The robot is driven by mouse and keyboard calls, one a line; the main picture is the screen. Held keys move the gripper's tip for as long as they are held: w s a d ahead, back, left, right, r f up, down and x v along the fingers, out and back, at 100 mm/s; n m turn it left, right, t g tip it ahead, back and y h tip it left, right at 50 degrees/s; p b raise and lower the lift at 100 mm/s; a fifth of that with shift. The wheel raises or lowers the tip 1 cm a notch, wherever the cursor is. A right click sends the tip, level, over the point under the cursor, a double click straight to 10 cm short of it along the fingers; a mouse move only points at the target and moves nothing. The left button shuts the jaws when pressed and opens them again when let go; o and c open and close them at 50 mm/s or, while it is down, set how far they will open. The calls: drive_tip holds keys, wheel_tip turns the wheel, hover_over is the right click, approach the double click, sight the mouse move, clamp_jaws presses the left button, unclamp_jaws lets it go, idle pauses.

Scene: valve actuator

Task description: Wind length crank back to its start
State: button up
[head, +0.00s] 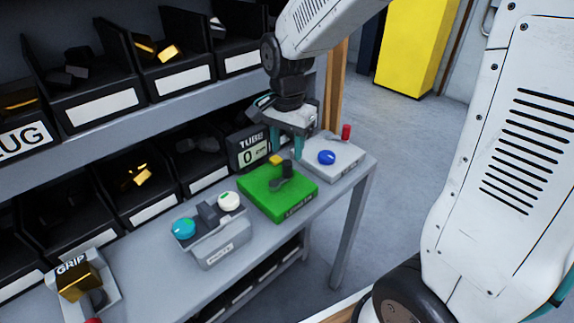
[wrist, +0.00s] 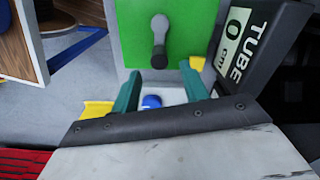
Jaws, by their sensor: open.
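The length crank (head: 284,184) is a dark grey arm with an upright knob on top of a green box (head: 258,195) on the bench. In the wrist view the crank (wrist: 159,40) lies ahead of the fingertips, its round ends in line up and down the picture. My gripper (head: 287,148) is open and empty, with teal fingers. It hangs above the back edge of the green box, apart from the crank. The wrist view shows both fingertips (wrist: 160,78) with a gap between them. The TUBE display (head: 250,154) behind reads 0 cm.
A pale box (head: 347,166) with a blue knob (head: 326,157) and red-topped post (head: 346,131) stands right of the green box. A grey unit (head: 222,245) with teal and white knobs stands left. The GRIP fixture (head: 75,280) is further left. Bins line the back.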

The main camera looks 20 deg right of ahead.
sight(287, 162)
wheel_tip(287, 162, down, 6)
drive_tip(key=shift+f, duration=0.1)
clamp_jaws()
